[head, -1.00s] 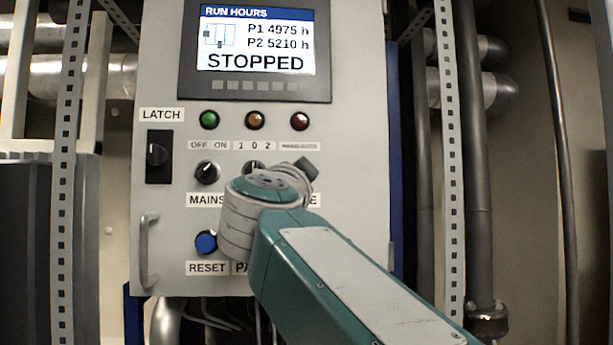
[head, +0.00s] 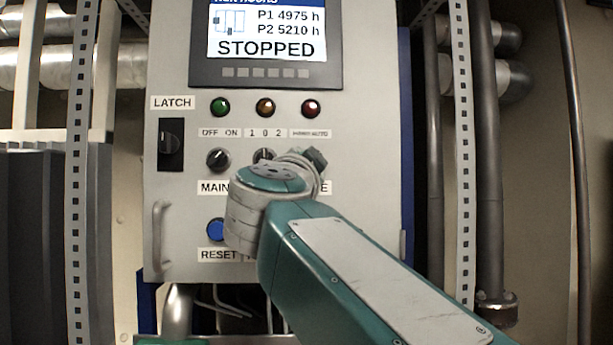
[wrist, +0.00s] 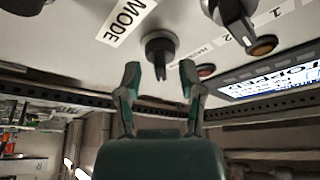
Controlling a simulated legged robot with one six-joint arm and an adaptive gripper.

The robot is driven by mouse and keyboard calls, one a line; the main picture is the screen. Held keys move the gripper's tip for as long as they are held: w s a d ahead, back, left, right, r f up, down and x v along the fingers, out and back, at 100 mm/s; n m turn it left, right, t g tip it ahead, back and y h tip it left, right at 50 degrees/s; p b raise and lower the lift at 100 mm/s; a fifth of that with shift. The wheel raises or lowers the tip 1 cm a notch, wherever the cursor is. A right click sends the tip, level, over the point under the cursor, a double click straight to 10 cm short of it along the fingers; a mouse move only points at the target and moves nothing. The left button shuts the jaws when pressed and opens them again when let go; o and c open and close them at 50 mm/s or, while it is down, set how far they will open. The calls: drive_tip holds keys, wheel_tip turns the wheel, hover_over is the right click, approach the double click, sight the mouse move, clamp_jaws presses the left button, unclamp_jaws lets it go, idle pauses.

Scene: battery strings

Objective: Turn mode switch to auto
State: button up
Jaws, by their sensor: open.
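The mode switch (wrist: 160,48) is a black rotary knob on the light grey panel, beside the MODE label (wrist: 125,20) in the wrist view. My gripper (wrist: 160,80) is open, with one finger on each side of the knob. The knob's outer end is between the fingertips, with a visible gap to each. In the head view my arm hides the switch and most of its label. The small MANU/AUTO plate (head: 310,133) shows above that spot.
The 1-0-2 selector (head: 263,155) is close to the left of my wrist. The mains knob (head: 218,159), blue reset button (head: 216,230), latch switch (head: 171,143) and door handle (head: 160,225) are farther left. The display (head: 266,45) reads STOPPED.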

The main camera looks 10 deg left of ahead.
drive_tip(key=v, duration=1)
drive_tip(key=shift+s+f, duration=0.25)
drive_tip(key=shift+s, duration=0.1)
drive_tip(key=d+f+n+g+y, duration=0.2)
drive_tip(key=d+f+n+y, duration=0.15)
drive_tip(key=f, duration=0.45)
drive_tip(key=d+f+n+g+y, duration=0.2)
drive_tip(key=d+f+n+g, duration=0.1)
drive_tip(key=f+n, duration=0.3)
drive_tip(key=d+f+n+g+y, duration=0.2)
drive_tip(key=d+f+n, duration=0.15)
drive_tip(key=f, duration=0.55)
drive_tip(key=s+d+f+m+g+h, duration=0.1)
drive_tip(key=s+d+f+g+h, duration=0.1)
drive_tip(key=s+d+f, duration=0.2)
drive_tip(key=s+d+f+m+g+h, duration=0.1)
drive_tip(key=s+d+f+g+h, duration=0.1)
drive_tip(key=d+f, duration=0.4)
drive_tip(key=s+d+f+m+g+h, duration=0.1)
drive_tip(key=s+d+f+g, duration=0.3)
drive_tip(key=f, duration=0.8)
drive_tip(key=shift+s+d+h, duration=0.45)
drive_tip(key=shift+s+h, duration=0.4)
drive_tip(key=shift+s, duration=0.3)
